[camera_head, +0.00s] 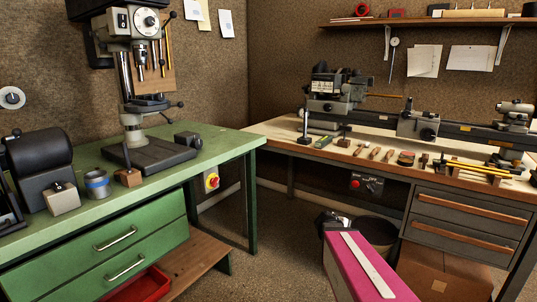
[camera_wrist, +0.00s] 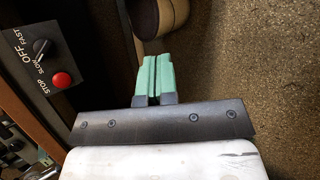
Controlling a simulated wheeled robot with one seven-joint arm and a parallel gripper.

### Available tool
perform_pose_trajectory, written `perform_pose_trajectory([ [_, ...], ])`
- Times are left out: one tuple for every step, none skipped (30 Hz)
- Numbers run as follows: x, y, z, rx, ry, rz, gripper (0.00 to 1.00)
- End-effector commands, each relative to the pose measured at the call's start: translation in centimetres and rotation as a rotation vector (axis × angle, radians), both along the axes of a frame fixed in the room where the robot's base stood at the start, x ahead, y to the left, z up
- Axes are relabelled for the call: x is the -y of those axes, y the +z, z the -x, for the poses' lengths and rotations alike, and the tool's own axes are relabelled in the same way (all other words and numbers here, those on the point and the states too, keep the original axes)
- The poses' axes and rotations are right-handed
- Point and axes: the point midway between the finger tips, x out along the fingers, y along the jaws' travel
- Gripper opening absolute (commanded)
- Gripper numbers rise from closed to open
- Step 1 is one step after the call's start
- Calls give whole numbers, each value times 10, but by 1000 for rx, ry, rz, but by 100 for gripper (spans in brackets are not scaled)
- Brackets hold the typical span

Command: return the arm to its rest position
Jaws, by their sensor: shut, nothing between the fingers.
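My gripper (camera_wrist: 153,62) shows in the wrist view. Its two green fingers are pressed together with nothing between them. They point toward the top of the picture, above a dark bar and a pale plate of the wrist. The fingers are apart from the nearby control panel and bin. I cannot make out the fingertips in the head view.
A control panel (camera_wrist: 42,62) with a knob and red STOP button is left of the fingers. A bin (camera_wrist: 172,14) lies ahead; brown floor (camera_wrist: 255,60) is clear at right. The lathe bench (camera_head: 280,130), green bench (camera_head: 215,147) and cardboard box (camera_head: 440,275) surround the space.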

Motion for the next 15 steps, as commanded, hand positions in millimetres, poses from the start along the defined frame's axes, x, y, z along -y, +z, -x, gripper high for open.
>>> perform_pose_trajectory([
  [-9,-7,14,12,-71,-94,0],
  [-15,-12,21,18,-117,-151,0],
  [-23,-19,30,25,-178,-228,0],
  [-30,-23,37,28,-224,-283,0],
  [-38,-28,44,29,-271,-339,0],
  [-48,-33,53,30,-332,-413,0],
  [-56,-36,60,27,-380,-466,0],
  [-65,-39,66,23,-425,-520,0],
  [-76,-43,74,16,-485,-585,0],
  [-84,-45,80,9,-528,-633,0],
  [-92,-46,85,3,-568,-676,0],
  [-102,-48,92,-9,-619,-729,0],
  [-109,-49,96,-17,-653,-765,0],
  [-115,-49,100,-26,-684,-797,0],
  [-122,-50,104,-35,-720,-833,0],
])
